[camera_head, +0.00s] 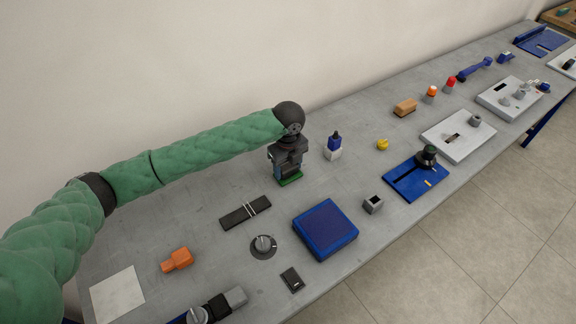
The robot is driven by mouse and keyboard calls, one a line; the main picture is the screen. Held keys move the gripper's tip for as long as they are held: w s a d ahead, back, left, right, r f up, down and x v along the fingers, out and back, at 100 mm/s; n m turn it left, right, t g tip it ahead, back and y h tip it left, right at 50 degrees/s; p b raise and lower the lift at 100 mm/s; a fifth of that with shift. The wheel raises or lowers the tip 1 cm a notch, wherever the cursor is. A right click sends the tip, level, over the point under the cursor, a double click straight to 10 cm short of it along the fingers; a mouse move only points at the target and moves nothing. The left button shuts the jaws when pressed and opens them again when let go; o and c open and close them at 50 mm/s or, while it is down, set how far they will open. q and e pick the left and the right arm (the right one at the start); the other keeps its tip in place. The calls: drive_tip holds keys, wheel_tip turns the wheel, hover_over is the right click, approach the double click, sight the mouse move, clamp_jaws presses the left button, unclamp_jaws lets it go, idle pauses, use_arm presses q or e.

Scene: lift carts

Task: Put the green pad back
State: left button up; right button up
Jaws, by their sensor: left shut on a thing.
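My left arm reaches in from the left, and my left gripper (288,172) points down over the table near the wall. It is shut on the green pad (290,181), which shows as a thin green edge below the fingers. The gripper hides most of the pad, and I cannot tell whether it touches the table.
A blue and white bottle-like item (334,146) stands just right of the gripper. Bare grey tabletop (215,195) lies left of the gripper.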

sight(288, 166)
use_arm(q)
drive_tip(key=o, duration=0.9)
drive_tip(key=shift+f, duration=0.1)
drive_tip(key=shift+o, duration=0.2)
use_arm(e)
drive_tip(key=shift+d, duration=0.1)
use_arm(q)
drive_tip(key=shift+r, duration=0.25)
drive_tip(key=shift+r+b, duration=0.3)
drive_tip(key=shift+r, duration=0.05)
wheel_tip(288, 166, up, 11)
drive_tip(key=b, duration=0.3)
drive_tip(key=shift+b, duration=0.3)
use_arm(e)
wheel_tip(288, 166, up, 11)
drive_tip(key=w+a, duration=0.2)
drive_tip(key=shift+w+a+f+g, duration=0.2)
drive_tip(key=shift+a+g, duration=0.1)
drive_tip(key=shift+a, duration=0.1)
